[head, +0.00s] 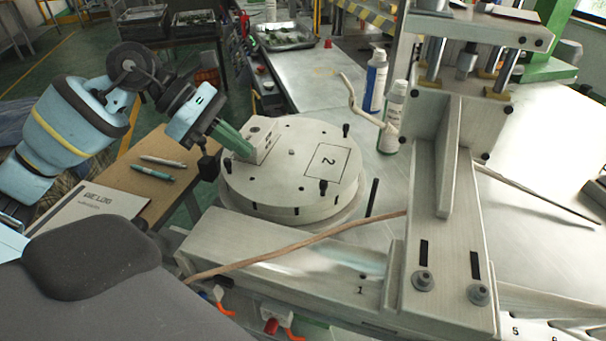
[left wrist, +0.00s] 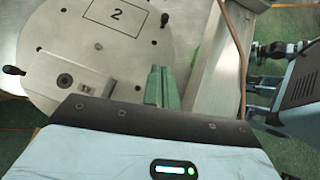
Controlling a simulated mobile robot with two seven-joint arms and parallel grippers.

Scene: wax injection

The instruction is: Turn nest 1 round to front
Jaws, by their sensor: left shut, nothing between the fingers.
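The round pale turntable (head: 285,185) stands on the bench. Its top bears an outlined rectangle marked 2 (head: 327,160) on the right and a pale metal block (head: 262,136) on the left. I see no 1 on the turntable; the block's spot may hide it.
Black upright pegs (head: 323,187) stand on the turntable. A press column (head: 445,200) rises to the right, and a beam marked 1 (head: 290,262) crosses in front with a brown hose (head: 300,243). Spray bottles (head: 392,115) stand behind. A notebook (head: 90,215) lies at left.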

